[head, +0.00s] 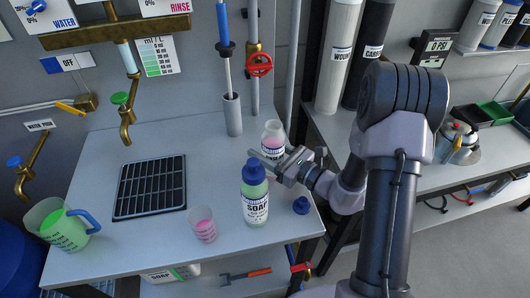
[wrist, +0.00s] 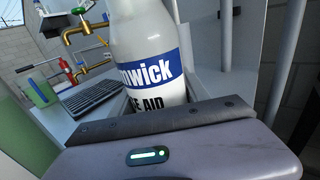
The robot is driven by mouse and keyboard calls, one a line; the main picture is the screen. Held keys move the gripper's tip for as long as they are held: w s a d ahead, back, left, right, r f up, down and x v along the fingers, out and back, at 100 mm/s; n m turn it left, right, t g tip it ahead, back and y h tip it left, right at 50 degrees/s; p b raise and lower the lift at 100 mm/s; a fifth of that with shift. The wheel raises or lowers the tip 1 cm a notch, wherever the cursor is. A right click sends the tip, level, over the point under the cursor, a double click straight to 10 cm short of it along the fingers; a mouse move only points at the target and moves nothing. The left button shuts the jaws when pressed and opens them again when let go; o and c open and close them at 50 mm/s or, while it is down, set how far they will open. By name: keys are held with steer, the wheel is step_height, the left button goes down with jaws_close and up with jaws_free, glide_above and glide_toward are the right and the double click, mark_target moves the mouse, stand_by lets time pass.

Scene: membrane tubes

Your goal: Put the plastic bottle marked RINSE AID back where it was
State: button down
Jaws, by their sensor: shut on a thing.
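The RINSE AID bottle (head: 273,138) is a translucent white plastic bottle with a blue-and-white label, near the back right of the bench. No cap shows on its top in the head view. It fills the middle of the wrist view (wrist: 148,45), where the label ends in "E AID". My gripper (head: 272,160) comes in from the right and is shut on the bottle low on its body. The jaws hide its lower part, so I cannot tell whether its base touches the bench. A loose blue cap (head: 301,205) lies on the bench to the right.
A small cup of pink liquid (head: 202,229), a black drain grate (head: 150,187) and a jug of green liquid (head: 60,226) are farther left. A grey brush holder (head: 233,115) stands behind.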

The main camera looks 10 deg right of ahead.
mark_target(282, 157)
steer(key=shift+r, duration=0.15)
steer(key=c, duration=1)
jaws_free()
steer(key=shift+f, duration=0.25)
steer(key=o, duration=0.5)
steer(key=shift+r, duration=0.1)
steer(key=shift+r, duration=0.1)
steer(key=p+v, duration=0.2)
steer(key=v, duration=0.9)
steer(key=shift+s+d+r, duration=0.15)
steer(key=shift+s, duration=0.05)
steer(key=shift+s+d, duration=0.15)
steer(key=shift+s, duration=0.15)
